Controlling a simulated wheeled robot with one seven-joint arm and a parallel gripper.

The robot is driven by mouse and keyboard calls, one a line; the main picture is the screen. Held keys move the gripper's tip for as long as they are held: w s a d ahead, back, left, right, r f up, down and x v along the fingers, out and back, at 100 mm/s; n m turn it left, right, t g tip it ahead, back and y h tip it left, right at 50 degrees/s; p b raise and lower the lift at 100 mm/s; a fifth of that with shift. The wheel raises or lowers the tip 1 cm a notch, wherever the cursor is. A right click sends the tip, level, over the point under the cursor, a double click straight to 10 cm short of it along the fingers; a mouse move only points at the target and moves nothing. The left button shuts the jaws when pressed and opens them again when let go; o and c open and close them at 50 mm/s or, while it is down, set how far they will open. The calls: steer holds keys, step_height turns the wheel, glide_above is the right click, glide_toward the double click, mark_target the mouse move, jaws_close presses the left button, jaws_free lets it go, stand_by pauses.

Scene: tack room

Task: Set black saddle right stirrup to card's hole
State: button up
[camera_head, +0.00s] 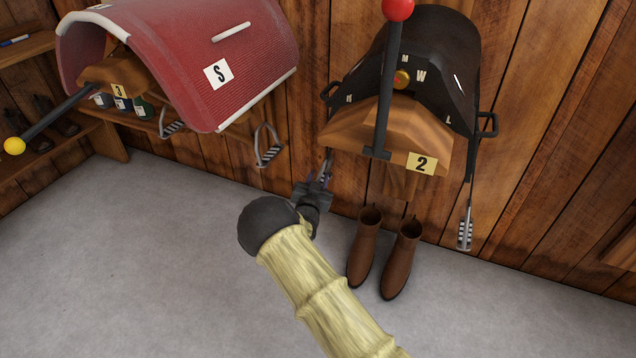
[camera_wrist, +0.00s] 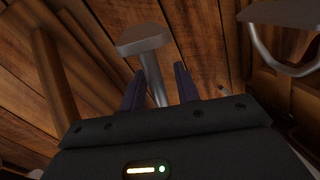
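The black saddle (camera_head: 445,45) sits on a wooden rack marked with a yellow 2 plate (camera_head: 422,164). Small white letters mark its front, including M, W and L. One stirrup (camera_head: 465,230) hangs low on its picture-right side. Another stirrup (camera_head: 326,166) hangs on its picture-left side, partly hidden by my gripper (camera_head: 317,185). In the wrist view my gripper (camera_wrist: 160,72) has its two dark fingers apart, with the grey bar of a stirrup (camera_wrist: 145,42) showing between them. Whether they touch it, I cannot tell. No card naming a hole is readable.
Brown boots (camera_head: 385,253) stand below the black saddle. A red-knobbed lever (camera_head: 387,90) stands before it. Another curved metal piece (camera_wrist: 290,60) shows at wrist-view right. Floor at left is clear.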

jaws_close()
steer(key=f, duration=0.1)
steer(key=f+b, duration=0.1)
steer(key=f, duration=0.1)
steer(key=shift+w+a+f, duration=0.15)
steer(key=shift+a+f, duration=0.05)
steer(key=shift+a, duration=0.2)
jaws_free()
steer(key=shift+a+f, duration=0.1)
